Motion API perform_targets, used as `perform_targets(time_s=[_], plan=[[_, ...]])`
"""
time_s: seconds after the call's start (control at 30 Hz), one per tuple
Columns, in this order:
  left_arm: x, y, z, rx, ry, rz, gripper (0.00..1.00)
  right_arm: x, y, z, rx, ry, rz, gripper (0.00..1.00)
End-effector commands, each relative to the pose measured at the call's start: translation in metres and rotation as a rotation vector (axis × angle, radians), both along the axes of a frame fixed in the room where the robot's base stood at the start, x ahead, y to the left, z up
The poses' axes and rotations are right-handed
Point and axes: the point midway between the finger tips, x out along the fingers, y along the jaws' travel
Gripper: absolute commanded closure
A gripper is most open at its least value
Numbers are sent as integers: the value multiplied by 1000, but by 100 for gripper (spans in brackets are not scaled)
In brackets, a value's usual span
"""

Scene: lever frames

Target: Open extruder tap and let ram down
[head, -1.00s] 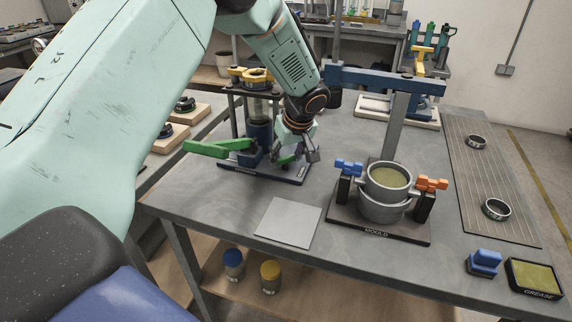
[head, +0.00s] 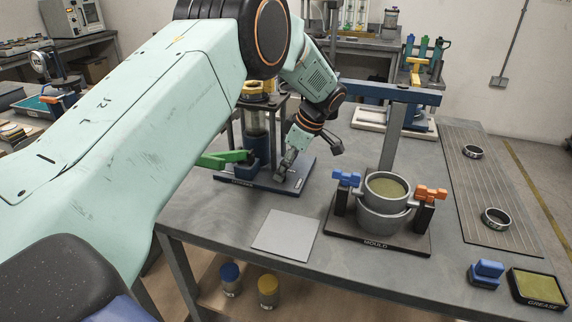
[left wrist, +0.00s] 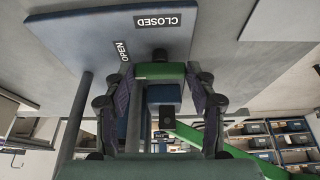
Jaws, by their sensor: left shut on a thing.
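The extruder stands at the back left of the table in the head view, with a clear upright cylinder (head: 256,118), a blue lower body (head: 258,150) and a dark base plate (head: 232,180). A green lever (head: 222,159) sticks out to its left. My left gripper (head: 285,174) is low at the extruder's right side. In the left wrist view my left gripper (left wrist: 160,74) is shut on a green tap handle (left wrist: 160,71), one finger on each side. The labels OPEN (left wrist: 120,50) and CLOSED (left wrist: 157,20) lie on the plate beyond it. The ram's height is unclear. My right gripper is out of view.
A grey square plate (head: 286,235) lies in front of the extruder. The mould stand (head: 376,239) with its round pot (head: 385,215) is to the right. Two metal rings (head: 496,218) lie on the ribbed mat (head: 468,190). A grease tray (head: 537,288) is at the front right.

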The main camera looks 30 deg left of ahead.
Motion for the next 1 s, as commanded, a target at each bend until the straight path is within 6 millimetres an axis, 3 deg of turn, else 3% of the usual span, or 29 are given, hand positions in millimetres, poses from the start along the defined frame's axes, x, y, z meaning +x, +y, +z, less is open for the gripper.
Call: perform_targets(time_s=[0.63, 0.67, 0.9, 1.0], plan=[[3, 1, 3, 3, -8, 47, 75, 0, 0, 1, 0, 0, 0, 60], [3, 1, 3, 3, -8, 47, 42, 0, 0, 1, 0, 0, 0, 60], [2, 1, 2, 2, -4, 46, 22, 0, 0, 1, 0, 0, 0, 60], [1, 1, 1, 2, -3, 45, 21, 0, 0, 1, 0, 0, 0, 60]])
